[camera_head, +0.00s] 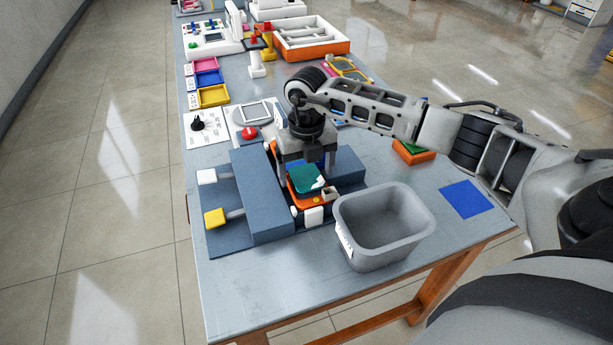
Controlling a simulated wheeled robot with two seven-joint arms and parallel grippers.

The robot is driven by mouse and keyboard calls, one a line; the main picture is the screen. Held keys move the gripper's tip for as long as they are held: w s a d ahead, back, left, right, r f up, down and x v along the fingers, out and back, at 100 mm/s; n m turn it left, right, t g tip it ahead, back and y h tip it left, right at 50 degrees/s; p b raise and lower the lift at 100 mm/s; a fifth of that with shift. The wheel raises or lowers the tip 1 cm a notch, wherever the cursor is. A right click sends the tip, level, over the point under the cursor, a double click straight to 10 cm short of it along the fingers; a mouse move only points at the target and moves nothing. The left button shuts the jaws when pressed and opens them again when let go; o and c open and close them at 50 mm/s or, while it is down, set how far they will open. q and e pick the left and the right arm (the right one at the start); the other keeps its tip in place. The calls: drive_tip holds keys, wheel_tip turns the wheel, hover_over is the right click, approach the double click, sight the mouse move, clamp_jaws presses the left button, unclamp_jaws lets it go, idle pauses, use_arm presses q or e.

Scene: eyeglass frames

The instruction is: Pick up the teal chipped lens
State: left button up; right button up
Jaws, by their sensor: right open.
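The teal chipped lens (306,178) lies on an orange holder (312,201) between blue-grey blocks on the table. A pale patch shows at its right edge. My right gripper (307,168) is open and points down just above the lens, its fingers to either side of the lens's far part. I cannot tell whether the fingers touch it. The gripper body hides the far end of the holder. My left gripper is not in view.
A grey bin (385,228) stands right of the holder, near the table's front edge. A blue-grey block (263,195) with white and yellow knobs is at left. A blue square (466,198) lies at right. Coloured trays (213,96) and an orange-white box (312,38) stand farther back.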

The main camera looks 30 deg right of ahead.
sight(306, 175)
drive_tip(key=c, duration=1.1)
drive_tip(key=shift+r, duration=0.1)
drive_tip(key=shift+r, duration=0.4)
wheel_tip(306, 175, up, 2)
drive_tip(key=shift+w+r+b, duration=0.1)
drive_tip(key=shift+r+b, duration=0.1)
drive_tip(key=shift+b, duration=0.15)
drive_tip(key=s+a+r, duration=0.1)
drive_tip(key=a+r, duration=0.2)
drive_tip(key=a, duration=0.1)
drive_tip(key=s+a+r+b, duration=0.1)
drive_tip(key=s+a+r, duration=0.1)
drive_tip(key=a+r, duration=0.1)
drive_tip(key=s+a+r+b, duration=0.1)
drive_tip(key=s+a+r, duration=0.1)
drive_tip(key=a+r, duration=0.2)
drive_tip(key=shift+a+r, duration=0.1)
drive_tip(key=shift+a, duration=1)
